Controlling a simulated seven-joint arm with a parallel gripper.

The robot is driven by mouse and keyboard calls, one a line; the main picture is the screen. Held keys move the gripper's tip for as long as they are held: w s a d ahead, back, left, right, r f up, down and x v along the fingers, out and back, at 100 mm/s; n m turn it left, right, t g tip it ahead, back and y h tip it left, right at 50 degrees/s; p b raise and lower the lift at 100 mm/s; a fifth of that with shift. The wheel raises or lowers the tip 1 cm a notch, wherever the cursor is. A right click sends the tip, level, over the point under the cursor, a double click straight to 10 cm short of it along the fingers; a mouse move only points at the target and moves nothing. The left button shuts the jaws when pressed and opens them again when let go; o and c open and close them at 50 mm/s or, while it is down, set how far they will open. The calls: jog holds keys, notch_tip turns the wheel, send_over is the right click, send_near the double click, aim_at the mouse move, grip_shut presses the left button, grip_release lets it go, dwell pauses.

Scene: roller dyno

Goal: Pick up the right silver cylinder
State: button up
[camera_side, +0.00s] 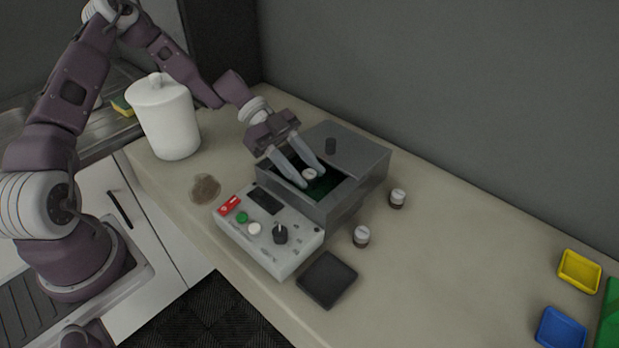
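The machine is a grey box (368,172) with an open chamber that has a dark green inside. A small silver-topped cylinder (309,174) is in the chamber opening. My gripper (311,180) points down into the opening, with one finger on each side of this cylinder. The fingers are apart, but I cannot tell whether they touch it. Two more silver-topped cylinders with dark lower parts stand upright on the counter right of the machine: a nearer one (361,237) and a farther one (397,199). The lower part of the cylinder in the chamber is hidden.
A control panel (290,258) with buttons and a black knob fronts the machine. A dark square pad (327,279) lies before it. A white lidded canister (166,120) stands left. Yellow (579,271) and blue (560,330) trays are far right. The counter between is clear.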

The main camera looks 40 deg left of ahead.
grip_shut()
jog(key=shift+r, duration=0.1)
